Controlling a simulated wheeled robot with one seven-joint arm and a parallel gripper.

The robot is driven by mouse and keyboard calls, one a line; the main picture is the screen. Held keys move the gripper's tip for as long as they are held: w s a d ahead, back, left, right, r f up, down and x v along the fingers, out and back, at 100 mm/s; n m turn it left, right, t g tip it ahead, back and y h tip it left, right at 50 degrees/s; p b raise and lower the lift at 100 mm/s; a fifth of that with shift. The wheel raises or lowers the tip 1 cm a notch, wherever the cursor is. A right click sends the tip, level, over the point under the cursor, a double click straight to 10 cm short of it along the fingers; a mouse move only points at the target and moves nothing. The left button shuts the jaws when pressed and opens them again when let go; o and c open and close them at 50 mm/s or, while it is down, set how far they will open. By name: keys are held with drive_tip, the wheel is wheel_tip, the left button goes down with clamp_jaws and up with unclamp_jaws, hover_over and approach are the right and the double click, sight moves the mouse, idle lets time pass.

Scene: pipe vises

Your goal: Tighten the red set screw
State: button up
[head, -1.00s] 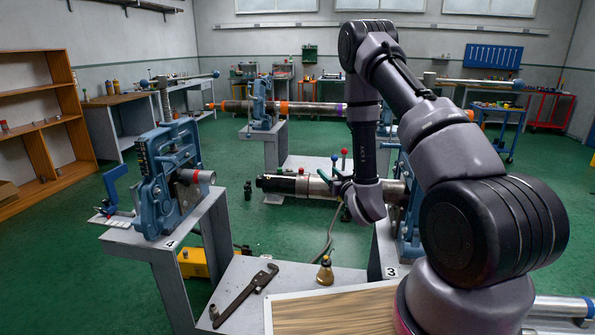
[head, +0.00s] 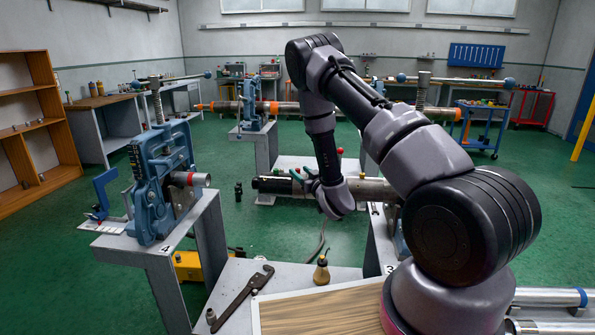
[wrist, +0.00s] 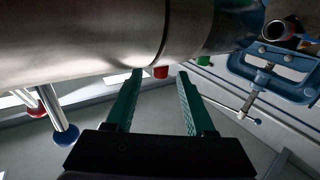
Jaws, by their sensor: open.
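In the wrist view a small red cap (wrist: 161,72), which looks like the red set screw, stands out from the steel pipe (wrist: 80,40). It lies beyond my fingertips, in line with the gap between them. My gripper (wrist: 160,80) is open and empty, with its two green fingers pointing at the pipe. A green cap (wrist: 203,60) sits to the right of the red one, past the right fingertip. In the head view my gripper (head: 304,174) is at the left part of the pipe (head: 270,184); the red cap cannot be made out there.
A red ball lever (wrist: 37,110) and a blue ball lever (wrist: 66,135) stand left of my fingers. A blue vise (head: 160,175) stands at the left.

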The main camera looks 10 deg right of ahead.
drive_tip(key=shift+x, duration=1.35)
clamp_jaws()
